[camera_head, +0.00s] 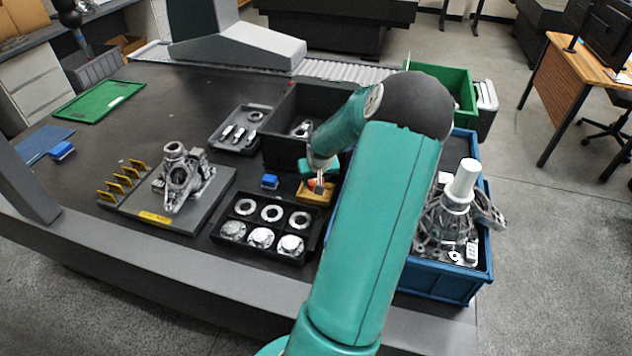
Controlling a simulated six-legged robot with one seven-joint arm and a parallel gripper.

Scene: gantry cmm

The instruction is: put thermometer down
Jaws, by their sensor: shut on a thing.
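My gripper (319,185) points down over the dark table, between the black parts tray and the black bin. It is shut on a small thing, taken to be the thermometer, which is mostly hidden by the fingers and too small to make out. An orange-yellow block or holder (315,198) is right at the fingertips, with a reddish patch beside them. I cannot tell whether the held thing touches this block or is just above it.
A black tray (266,251) holds several metal rings and discs. A small blue block (270,181) lies left of my gripper. A black bin (283,122) stands behind. A blue crate (442,287) of metal parts is at right. A casting sits on a grey plate (218,200) at left.

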